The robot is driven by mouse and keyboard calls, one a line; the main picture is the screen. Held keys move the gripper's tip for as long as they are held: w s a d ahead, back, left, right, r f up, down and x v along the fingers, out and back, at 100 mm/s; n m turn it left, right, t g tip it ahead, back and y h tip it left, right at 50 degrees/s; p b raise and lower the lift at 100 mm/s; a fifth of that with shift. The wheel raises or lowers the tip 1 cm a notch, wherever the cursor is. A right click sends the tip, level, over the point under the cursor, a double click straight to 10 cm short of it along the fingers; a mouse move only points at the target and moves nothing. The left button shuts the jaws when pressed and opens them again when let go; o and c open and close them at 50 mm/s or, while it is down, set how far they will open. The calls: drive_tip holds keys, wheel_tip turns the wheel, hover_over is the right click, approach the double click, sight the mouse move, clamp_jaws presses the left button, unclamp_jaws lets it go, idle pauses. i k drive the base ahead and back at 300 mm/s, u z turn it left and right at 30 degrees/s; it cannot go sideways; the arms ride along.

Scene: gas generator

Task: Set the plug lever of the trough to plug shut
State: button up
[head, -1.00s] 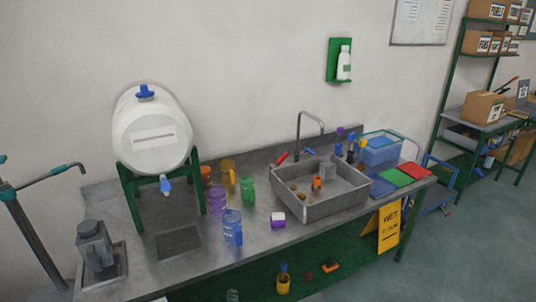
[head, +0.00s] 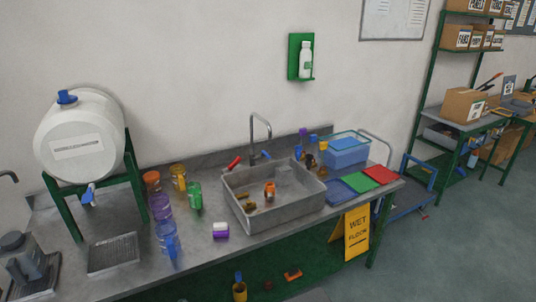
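The trough (head: 236,200) is a grey square sink set in the metal bench. A red handle (head: 234,163) sits at its back left rim, beside the base of the tall curved tap (head: 268,128). A small blue handle (head: 266,155) is just right of the tap. I cannot tell which of these is the plug lever, or whether the plug is shut. An orange item (head: 270,190) and small yellow-brown items (head: 247,203) lie inside the trough. My gripper is not in view.
Coloured cups (head: 168,240) and a white barrel on a green stand (head: 80,140) are left of the trough. Coloured boards (head: 358,183) and a blue bin (head: 346,154) are to its right. A yellow wet-floor sign (head: 357,233) stands by the bench's right end. Open floor lies right.

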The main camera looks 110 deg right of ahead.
sight(236, 162)
drive_tip(key=u, duration=0.05)
drive_tip(key=k, duration=1.9)
drive_tip(key=z, duration=1.25)
drive_tip(key=i, duration=1)
drive_tip(key=u, duration=0.05)
